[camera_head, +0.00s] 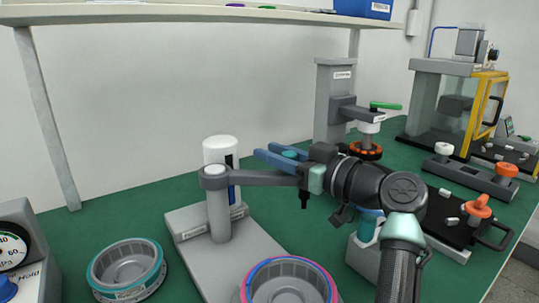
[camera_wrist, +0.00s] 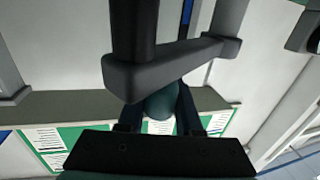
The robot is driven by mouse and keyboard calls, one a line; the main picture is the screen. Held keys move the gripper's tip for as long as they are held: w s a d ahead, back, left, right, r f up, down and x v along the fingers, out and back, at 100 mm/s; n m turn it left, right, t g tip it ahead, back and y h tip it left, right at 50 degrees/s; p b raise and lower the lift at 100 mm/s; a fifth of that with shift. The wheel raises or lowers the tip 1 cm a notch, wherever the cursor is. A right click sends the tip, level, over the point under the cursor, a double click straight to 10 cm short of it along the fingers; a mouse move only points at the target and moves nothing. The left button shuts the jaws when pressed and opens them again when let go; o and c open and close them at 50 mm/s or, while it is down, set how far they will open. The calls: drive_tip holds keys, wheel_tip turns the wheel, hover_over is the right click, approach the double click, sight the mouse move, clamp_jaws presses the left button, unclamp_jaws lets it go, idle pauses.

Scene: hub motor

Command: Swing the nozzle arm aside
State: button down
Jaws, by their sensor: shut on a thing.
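The nozzle arm (camera_head: 250,177) is a dark grey bar reaching right from a grey post (camera_head: 218,210) on a grey base plate. Its black nozzle (camera_head: 304,199) hangs down at the free end, beyond the right of the plate. A teal knob (camera_head: 290,154) sits at that end. My gripper (camera_head: 268,152), with blue fingers, is shut on the knob. In the wrist view the teal knob (camera_wrist: 161,104) lies between my two fingers, and the grey bar (camera_wrist: 165,62) crosses in front, hiding the fingertips.
A pink-and-blue-rimmed round housing (camera_head: 288,283) stands at the front of the base plate (camera_head: 240,262). A teal-rimmed housing (camera_head: 127,268) lies to its left, near a gauge (camera_head: 14,250). A press (camera_head: 335,100) stands behind my arm. A shelf (camera_head: 200,14) overhangs the bench.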

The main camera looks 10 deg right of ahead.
drive_tip(key=shift+a, duration=0.25)
drive_tip(key=c, duration=0.6)
unclamp_jaws()
wheel_tip(320, 180, up, 10)
drive_tip(key=shift+f+p, duration=0.1)
drive_tip(key=shift+p, duration=1.05)
drive_tip(key=shift+d, duration=0.1)
